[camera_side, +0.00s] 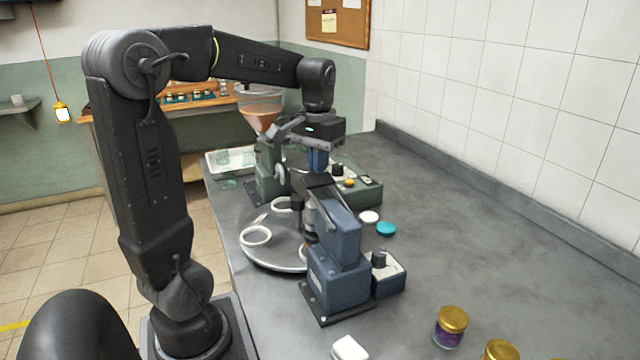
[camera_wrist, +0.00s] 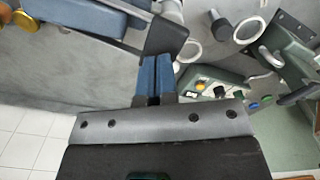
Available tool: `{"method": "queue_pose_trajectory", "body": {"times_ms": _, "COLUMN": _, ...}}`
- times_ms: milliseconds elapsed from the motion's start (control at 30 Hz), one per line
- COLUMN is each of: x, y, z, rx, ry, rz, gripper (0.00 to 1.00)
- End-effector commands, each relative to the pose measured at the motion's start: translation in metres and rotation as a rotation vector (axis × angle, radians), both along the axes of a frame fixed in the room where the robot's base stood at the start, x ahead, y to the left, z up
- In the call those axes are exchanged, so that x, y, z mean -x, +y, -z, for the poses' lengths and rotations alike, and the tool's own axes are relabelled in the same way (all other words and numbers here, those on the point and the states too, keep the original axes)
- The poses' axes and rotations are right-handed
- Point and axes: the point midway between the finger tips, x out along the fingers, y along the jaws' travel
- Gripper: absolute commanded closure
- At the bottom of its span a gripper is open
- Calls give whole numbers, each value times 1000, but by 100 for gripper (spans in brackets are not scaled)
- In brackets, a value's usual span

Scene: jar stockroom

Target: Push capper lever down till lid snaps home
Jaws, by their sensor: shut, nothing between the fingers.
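The capper (camera_side: 338,255) is a blue machine standing at the near edge of the turntable (camera_side: 272,264). A dark lever-like piece (camera_side: 318,186) sits at its top. In the wrist view the capper's blue body (camera_wrist: 90,14) is at top left, with the dark piece (camera_wrist: 166,36) at its end. My gripper (camera_side: 317,162) is shut and empty, its blue fingers pointing down over the capper's top. In the wrist view the fingertips (camera_wrist: 157,60) appear just beside the dark piece; I cannot tell whether they touch.
A green filler (camera_side: 268,172) with a hopper stands behind the turntable. A green control box (camera_side: 362,190) is beyond the capper. A white lid (camera_side: 369,217) and teal lid (camera_side: 386,229) lie on the counter. Gold-lidded jars (camera_side: 451,326) stand in front. The counter's right side is clear.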

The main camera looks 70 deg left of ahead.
Motion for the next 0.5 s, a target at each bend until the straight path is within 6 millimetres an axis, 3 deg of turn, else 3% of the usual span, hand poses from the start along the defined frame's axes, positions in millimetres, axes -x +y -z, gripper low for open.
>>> {"method": "queue_pose_trajectory", "body": {"times_ms": 500, "x": 0, "y": 0, "z": 16, "rx": 1, "ry": 2, "rz": 0, "gripper": 100}}
